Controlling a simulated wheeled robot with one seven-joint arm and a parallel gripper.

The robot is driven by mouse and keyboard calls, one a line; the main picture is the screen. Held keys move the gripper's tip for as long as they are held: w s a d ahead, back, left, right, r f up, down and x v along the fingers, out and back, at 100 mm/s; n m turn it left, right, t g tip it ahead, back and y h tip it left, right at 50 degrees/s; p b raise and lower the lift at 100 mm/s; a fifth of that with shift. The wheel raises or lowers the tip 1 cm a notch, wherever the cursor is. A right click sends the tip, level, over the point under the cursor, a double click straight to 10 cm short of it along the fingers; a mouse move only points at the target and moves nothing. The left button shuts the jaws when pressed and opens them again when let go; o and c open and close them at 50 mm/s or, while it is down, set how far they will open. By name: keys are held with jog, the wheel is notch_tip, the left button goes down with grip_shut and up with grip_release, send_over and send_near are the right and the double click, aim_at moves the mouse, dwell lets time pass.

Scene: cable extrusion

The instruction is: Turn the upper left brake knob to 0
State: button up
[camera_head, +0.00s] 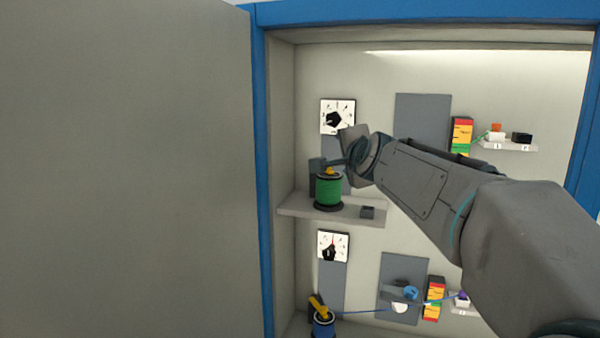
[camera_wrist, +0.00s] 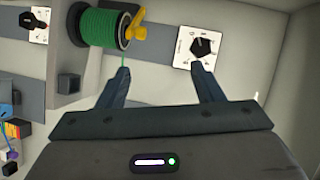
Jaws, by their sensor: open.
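The upper left brake knob (camera_head: 334,118) is a black knob on a white square dial plate with printed marks, on the cabinet's back wall. It also shows in the wrist view (camera_wrist: 203,47), right of the middle, where the picture is turned. I cannot read which mark it points to. My gripper (camera_wrist: 160,70) is open and empty. In the wrist view its right fingertip is close below the dial plate, and the knob is not between the fingers. In the head view my gripper (camera_head: 342,152) is just below and right of the dial, its fingers partly hidden.
A green cable spool (camera_head: 328,190) with a yellow piece stands on a shelf (camera_head: 300,206) just below my gripper. A lower dial (camera_head: 333,247) and a blue spool (camera_head: 323,324) are beneath. Colored stacks are at right. A large grey panel (camera_head: 125,170) fills the left.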

jog(key=s+f+n+g, duration=1.2)
jog(key=s+f+n, duration=0.3)
jog(key=s+f, duration=1.6)
jog(key=shift+s+h, duration=0.4)
jog(key=shift+s, duration=0.45)
